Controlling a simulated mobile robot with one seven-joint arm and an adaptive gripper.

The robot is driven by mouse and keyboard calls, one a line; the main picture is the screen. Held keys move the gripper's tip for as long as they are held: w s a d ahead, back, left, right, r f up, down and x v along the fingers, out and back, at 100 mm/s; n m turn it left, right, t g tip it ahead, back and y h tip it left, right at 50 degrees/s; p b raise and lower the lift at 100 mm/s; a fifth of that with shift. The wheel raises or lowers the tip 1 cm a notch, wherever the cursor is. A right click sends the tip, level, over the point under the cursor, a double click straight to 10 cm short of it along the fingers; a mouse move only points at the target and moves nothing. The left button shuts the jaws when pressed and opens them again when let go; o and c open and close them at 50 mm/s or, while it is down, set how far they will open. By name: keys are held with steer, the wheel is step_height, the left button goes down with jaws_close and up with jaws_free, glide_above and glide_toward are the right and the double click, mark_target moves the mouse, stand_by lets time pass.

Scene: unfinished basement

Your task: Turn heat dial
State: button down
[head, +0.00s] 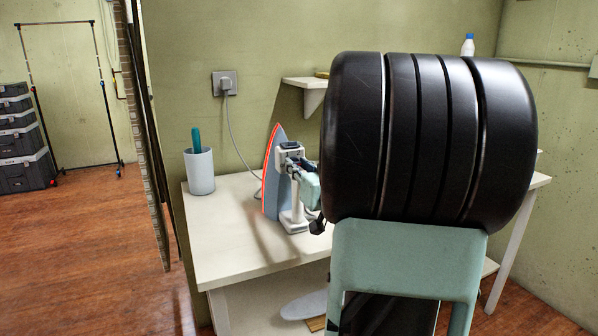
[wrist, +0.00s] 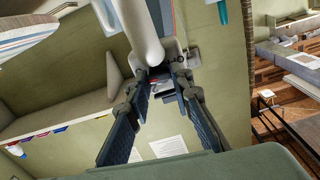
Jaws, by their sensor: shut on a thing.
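A clothes iron (head: 272,172) stands upright on its heel on the white table, with a grey soleplate, an orange edge and a white body. Its white handle (wrist: 143,32) fills the upper middle of the wrist view. My gripper (head: 297,164) reaches in from the right at the iron's body. In the wrist view, the dark fingers of my gripper (wrist: 162,80) converge on a small part by the handle's base. They are shut on it, seemingly the heat dial, which the fingertips mostly hide.
The white table (head: 225,232) has a white cup (head: 200,172) with a teal item at its left. A grey cord runs from the iron to a wall socket (head: 225,83). A small wall shelf (head: 305,83) is behind. My arm hides the table's right part.

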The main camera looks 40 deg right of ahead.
steer(key=shift+f+n+b, duration=0.2)
steer(key=shift+n+b, duration=0.35)
steer(key=shift+n, duration=0.45)
steer(key=shift+r+n, duration=0.15)
steer(key=shift+n, duration=0.15)
steer(key=c, duration=1.7)
jaws_free()
steer(key=shift+v, duration=3.75)
